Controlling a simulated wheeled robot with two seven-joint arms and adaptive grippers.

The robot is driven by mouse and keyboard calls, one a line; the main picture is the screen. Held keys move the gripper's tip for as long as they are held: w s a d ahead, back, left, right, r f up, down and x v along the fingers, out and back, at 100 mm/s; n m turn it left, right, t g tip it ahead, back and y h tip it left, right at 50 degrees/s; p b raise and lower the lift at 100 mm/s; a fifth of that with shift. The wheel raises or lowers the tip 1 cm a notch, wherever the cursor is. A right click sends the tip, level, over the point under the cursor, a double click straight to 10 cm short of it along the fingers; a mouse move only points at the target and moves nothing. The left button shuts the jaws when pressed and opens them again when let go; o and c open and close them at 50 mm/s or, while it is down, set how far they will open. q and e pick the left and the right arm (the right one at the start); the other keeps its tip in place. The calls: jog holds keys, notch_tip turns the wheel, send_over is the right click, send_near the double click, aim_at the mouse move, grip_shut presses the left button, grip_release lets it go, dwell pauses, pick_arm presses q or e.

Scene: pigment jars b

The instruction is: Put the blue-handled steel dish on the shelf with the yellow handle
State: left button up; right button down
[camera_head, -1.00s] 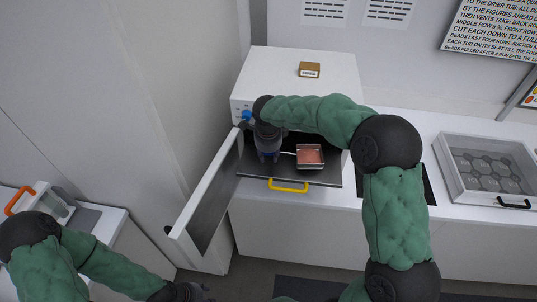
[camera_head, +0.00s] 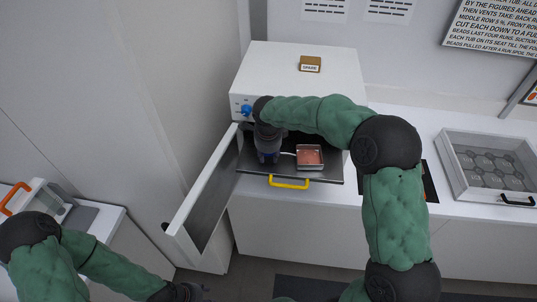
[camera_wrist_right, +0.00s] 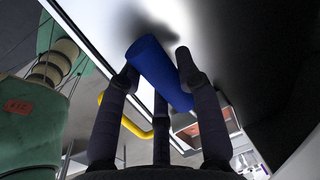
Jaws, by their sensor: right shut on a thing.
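The steel dish (camera_head: 309,157), holding pinkish-red contents, is over the dark shelf (camera_head: 326,178) with the yellow handle (camera_head: 289,182); I cannot tell whether it touches the shelf. The shelf sticks out from the white cabinet. My right gripper (camera_head: 268,156) is shut on the dish's blue handle, left of the dish. In the right wrist view the blue handle (camera_wrist_right: 158,72) lies between my fingertips (camera_wrist_right: 157,68), and the dish (camera_wrist_right: 213,120) shows partly behind a finger. The yellow handle (camera_wrist_right: 128,118) also shows there. My left gripper (camera_head: 188,292) is at the bottom edge, its fingers unclear.
The cabinet (camera_head: 285,62) has its door (camera_head: 205,195) open on the left, beside my right gripper. A small brown label block (camera_head: 310,64) sits on top. A clear-lidded tub (camera_head: 490,165) stands on the right counter. An orange-handled container (camera_head: 40,198) is at far left.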

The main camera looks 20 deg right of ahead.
jog(key=shift+f, duration=0.2)
jog(key=c, duration=0.8)
grip_release()
jog(key=shift+r, duration=0.1)
jog(key=shift+r+p, duration=1)
jog(key=shift+r, duration=1.9)
jog(key=shift+s+f, duration=0.1)
